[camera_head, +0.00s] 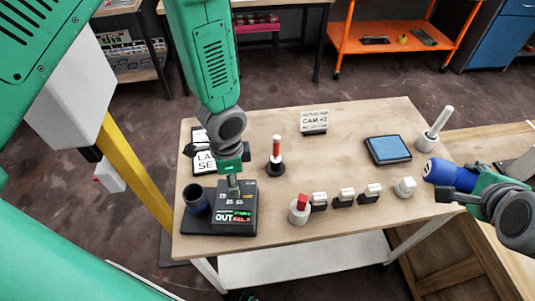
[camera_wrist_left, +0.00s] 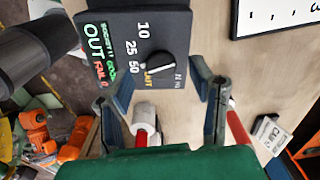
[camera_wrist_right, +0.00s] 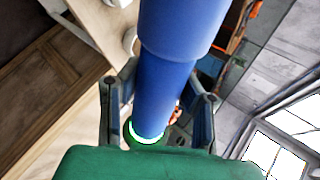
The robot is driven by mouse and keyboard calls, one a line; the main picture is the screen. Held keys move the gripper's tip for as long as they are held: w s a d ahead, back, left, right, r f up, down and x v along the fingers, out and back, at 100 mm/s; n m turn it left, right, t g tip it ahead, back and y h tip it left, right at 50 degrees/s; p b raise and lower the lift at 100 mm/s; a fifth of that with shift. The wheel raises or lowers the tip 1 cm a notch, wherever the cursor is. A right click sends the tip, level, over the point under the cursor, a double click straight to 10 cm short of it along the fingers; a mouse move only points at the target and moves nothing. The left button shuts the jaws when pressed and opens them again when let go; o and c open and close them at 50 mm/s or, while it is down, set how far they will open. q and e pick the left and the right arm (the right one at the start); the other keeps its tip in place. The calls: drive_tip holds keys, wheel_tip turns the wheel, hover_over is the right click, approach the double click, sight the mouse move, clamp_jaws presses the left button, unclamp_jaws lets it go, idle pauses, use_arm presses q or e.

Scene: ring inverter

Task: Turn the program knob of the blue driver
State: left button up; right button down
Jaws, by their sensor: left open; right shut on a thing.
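The blue driver (camera_head: 450,174) is a thick blue cylinder at the right of the bench. My right gripper (camera_head: 474,190) is shut on it. In the right wrist view the driver (camera_wrist_right: 176,75) stands between the fingers, with a lit green ring near the palm. I see no knob on its visible side. My left gripper (camera_head: 234,182) is over a black tester box (camera_head: 236,214) at the bench's left. In the left wrist view a round black knob (camera_wrist_left: 160,67) sits on the box's face, beside the marks 10, 25 and 50. The open left fingers (camera_wrist_left: 162,85) straddle that knob's area.
A dark cup (camera_head: 196,198) stands beside the box, whose display reads OUT FAIL. A red-and-white post (camera_head: 276,154), a red-topped button (camera_head: 300,208), several small white-topped blocks and a blue pad (camera_head: 388,149) are on the bench. Its middle is clear.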

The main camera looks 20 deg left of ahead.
use_arm(q)
wheel_tip(320, 180, up, 10)
use_arm(e)
drive_tip(key=shift+r, duration=0.1)
use_arm(q)
drive_tip(key=shift+a+f, duration=0.1)
idle(0.6)
